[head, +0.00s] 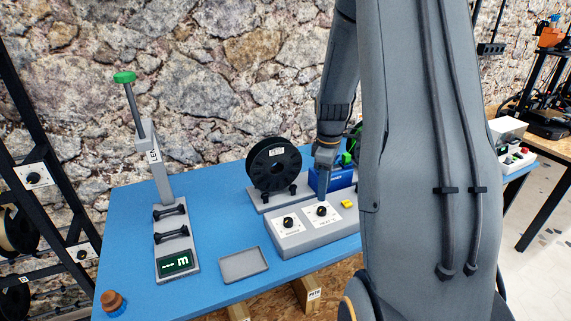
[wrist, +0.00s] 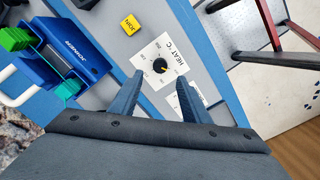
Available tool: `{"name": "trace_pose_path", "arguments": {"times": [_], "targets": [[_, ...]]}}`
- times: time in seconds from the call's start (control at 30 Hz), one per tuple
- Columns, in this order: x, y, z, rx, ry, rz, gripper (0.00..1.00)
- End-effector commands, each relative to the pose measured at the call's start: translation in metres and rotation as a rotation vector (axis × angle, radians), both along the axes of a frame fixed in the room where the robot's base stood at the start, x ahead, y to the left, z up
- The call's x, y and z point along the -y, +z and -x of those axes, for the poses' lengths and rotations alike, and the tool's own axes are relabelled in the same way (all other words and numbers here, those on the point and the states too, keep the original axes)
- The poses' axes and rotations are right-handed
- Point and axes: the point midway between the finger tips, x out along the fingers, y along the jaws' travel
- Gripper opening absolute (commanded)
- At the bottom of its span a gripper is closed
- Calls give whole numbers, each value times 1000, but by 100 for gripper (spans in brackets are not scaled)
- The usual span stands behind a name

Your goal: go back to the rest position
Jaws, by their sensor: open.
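My gripper (wrist: 160,80) is open in the wrist view, its two fingers apart with nothing between them that I can see as held. The black HEAT °C knob (wrist: 159,66) shows just beyond the fingertips; I cannot tell how high above it they are. In the head view my gripper (head: 322,196) points down over the right knob (head: 322,211) of the grey control box (head: 300,241). My own arm hides the box's right end.
A second knob (head: 288,222) and a yellow JOIN button (head: 347,204) sit on the box. Behind stand a black spool (head: 273,165) and a blue unit (head: 342,178). A lever stand (head: 160,172) and grey tray (head: 244,264) are left on the blue table (head: 214,205).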

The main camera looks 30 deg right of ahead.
Motion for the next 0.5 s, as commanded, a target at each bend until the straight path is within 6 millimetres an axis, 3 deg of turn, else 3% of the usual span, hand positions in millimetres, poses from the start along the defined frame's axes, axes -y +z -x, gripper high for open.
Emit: {"name": "trace_pose_path", "arguments": {"times": [0.17,0.27,0.37,0.5], "targets": [[-2,1,0,1,-3,1,43],[-20,7,2,7,-36,3,43],[-58,21,9,24,-123,7,43],[-129,42,36,57,-307,4,43]]}}
